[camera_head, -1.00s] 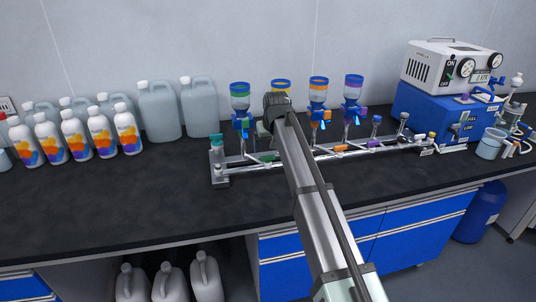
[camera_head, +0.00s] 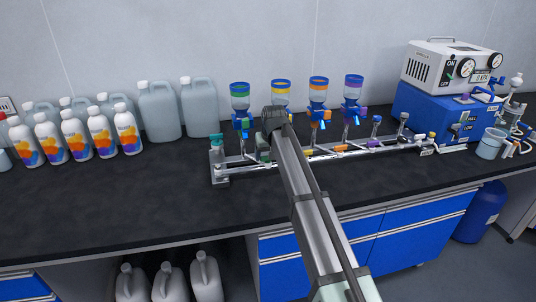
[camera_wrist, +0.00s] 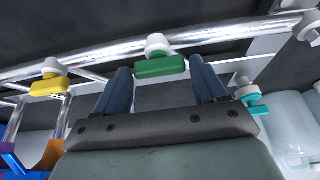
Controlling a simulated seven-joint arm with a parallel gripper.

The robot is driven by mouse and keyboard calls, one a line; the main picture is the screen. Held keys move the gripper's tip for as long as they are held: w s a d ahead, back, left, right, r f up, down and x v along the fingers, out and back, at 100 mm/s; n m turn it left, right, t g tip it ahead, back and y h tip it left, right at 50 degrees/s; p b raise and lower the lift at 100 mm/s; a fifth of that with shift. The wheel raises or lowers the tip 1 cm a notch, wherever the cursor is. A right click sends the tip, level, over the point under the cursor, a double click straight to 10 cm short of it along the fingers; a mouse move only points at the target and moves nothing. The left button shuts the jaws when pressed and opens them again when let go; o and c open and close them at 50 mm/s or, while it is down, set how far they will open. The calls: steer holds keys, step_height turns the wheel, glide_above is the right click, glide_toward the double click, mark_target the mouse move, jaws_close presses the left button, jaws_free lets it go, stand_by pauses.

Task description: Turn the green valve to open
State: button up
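The green valve (camera_wrist: 160,67) is a flat green handle on a pale stem, mounted on a shiny horizontal pipe in the wrist view. It lies crosswise, roughly along the pipe. My gripper (camera_wrist: 161,77) is open, with one blue-grey finger to each side of the handle and gaps on both sides. It is not closed on anything. In the head view my gripper (camera_head: 266,145) is over the left part of the pipe rack (camera_head: 235,169), and its fingers and the green valve cannot be made out clearly there.
A yellow valve (camera_wrist: 48,85) is left of the green one, and a teal valve (camera_wrist: 253,98) is at the right. Colour-banded ink bottles, such as the green-banded one (camera_head: 240,97), stand above the rack. White jugs (camera_head: 198,107) stand to the left. The front counter (camera_head: 120,200) is clear.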

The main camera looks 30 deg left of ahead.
steer(key=c, duration=0.7)
steer(key=shift+w+d+n+g+y, duration=0.15)
steer(key=shift+n+g, duration=0.25)
steer(key=shift+n, duration=0.7)
steer(key=shift+a+n+g+y, duration=0.1)
steer(key=shift+n+g+y, duration=0.25)
steer(key=shift+n, duration=0.75)
steer(key=o, duration=1)
steer(key=shift+o, duration=0.2)
steer(key=shift+r, duration=0.1)
steer(key=shift+d+r, duration=0.25)
steer(key=shift+r, duration=0.2)
steer(key=s+d+r, duration=0.1)
steer(key=s+d, duration=0.4)
steer(key=d, duration=0.6)
steer(key=shift+d+r, duration=0.35)
steer(key=shift+d, duration=0.05)
